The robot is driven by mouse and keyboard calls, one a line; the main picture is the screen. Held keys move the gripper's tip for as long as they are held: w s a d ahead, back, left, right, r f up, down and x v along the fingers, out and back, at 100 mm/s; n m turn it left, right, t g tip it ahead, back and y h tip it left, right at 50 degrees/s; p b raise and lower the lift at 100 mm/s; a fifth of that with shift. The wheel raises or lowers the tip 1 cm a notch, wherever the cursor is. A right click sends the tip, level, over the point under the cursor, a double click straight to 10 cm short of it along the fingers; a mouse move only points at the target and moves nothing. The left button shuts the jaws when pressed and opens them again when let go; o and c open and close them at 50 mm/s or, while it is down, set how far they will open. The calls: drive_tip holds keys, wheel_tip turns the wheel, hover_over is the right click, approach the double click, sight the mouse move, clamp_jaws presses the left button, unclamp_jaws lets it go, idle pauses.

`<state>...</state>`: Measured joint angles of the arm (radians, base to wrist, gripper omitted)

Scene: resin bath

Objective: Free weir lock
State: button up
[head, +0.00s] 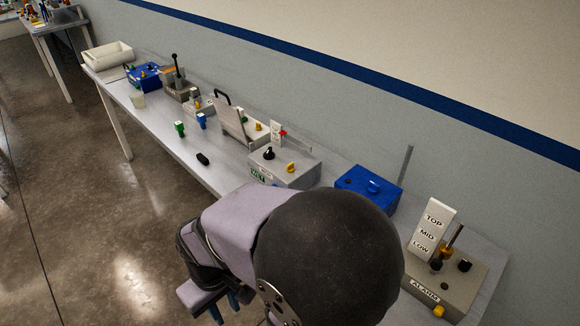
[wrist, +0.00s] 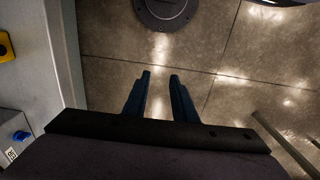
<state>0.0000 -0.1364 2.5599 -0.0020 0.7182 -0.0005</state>
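No part is readable as the weir lock, so I cannot tell which it is. My gripper (head: 224,305) is in front of the bench, away from these boxes. In the wrist view my gripper (wrist: 160,76) has two dark blue fingers apart, with only floor between them.
A grey box marked ALARM (head: 460,282) with a TOP, MID, LOW plate (head: 432,226) stands at the bench's right end. Green (head: 180,128) and blue (head: 201,121) pieces and a black piece (head: 203,159) lie on the bench (head: 150,120). My arm hides its front middle.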

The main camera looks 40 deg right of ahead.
drive_tip(key=d, duration=0.1)
drive_tip(key=n+h+b, duration=0.2)
drive_tip(key=n+h, duration=1.5)
drive_tip(key=h, duration=0.1)
approach(288, 167)
drive_tip(key=d, duration=0.3)
drive_tip(key=shift+w+d+f+n, duration=0.2)
drive_tip(key=shift+d+n, duration=0.1)
drive_tip(key=shift+d, duration=0.25)
drive_tip(key=shift+s+d+r+p, duration=0.1)
drive_tip(key=shift+d+p, duration=1.1)
drive_tip(key=shift+d, duration=2.45)
